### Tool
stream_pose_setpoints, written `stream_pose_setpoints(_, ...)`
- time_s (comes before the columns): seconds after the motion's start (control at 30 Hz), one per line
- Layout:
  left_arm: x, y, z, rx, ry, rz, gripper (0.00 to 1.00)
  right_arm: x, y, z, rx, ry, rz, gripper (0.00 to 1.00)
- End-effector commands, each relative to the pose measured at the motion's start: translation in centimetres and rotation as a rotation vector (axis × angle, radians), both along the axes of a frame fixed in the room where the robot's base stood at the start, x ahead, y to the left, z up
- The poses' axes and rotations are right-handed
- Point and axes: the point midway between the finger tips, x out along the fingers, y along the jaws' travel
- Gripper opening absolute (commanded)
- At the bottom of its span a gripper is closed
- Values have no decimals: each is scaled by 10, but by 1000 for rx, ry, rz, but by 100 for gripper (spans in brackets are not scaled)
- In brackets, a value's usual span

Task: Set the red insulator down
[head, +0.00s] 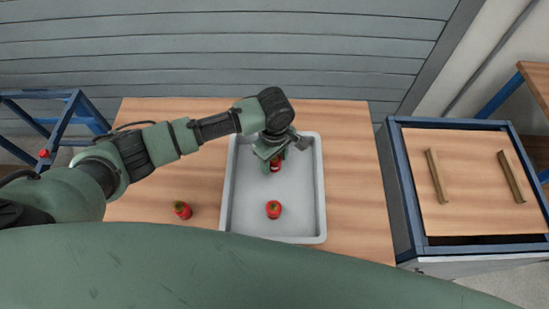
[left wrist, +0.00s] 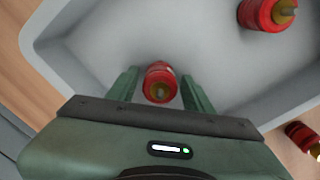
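A red insulator (head: 276,164) with a dull yellowish tip is in the grey tray (head: 318,190), near its back end. My left gripper (head: 272,156) is low over it and partly hides it in the head view. In the left wrist view the insulator (left wrist: 160,80) is between the two green fingers of the gripper (left wrist: 160,92). The fingers are apart, with a gap showing beside the insulator, so the gripper looks open around it. Whether its base touches the tray floor is hard to see. My right gripper is not in view.
A second red insulator (head: 273,209) stands in the front of the tray. A third (head: 182,211) is on the wooden table (head: 345,150), left of the tray. A blue-framed cart (head: 470,180) with two bars stands at right. The tray floor between the insulators is clear.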

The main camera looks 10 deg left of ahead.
Motion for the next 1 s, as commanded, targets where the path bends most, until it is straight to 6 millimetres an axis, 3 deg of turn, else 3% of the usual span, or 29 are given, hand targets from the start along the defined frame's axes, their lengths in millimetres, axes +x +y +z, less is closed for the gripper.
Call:
stream_pose_setpoints(0.43, 1, 0, 10, -1, -3, 0, 57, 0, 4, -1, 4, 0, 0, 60)
stream_pose_setpoints(0.8, 1, -1, 84, -3, -3, -1, 57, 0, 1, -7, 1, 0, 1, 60)
stream_pose_setpoints(1.0, 1, -1, 113, -2, -1, 0, 57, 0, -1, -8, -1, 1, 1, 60)
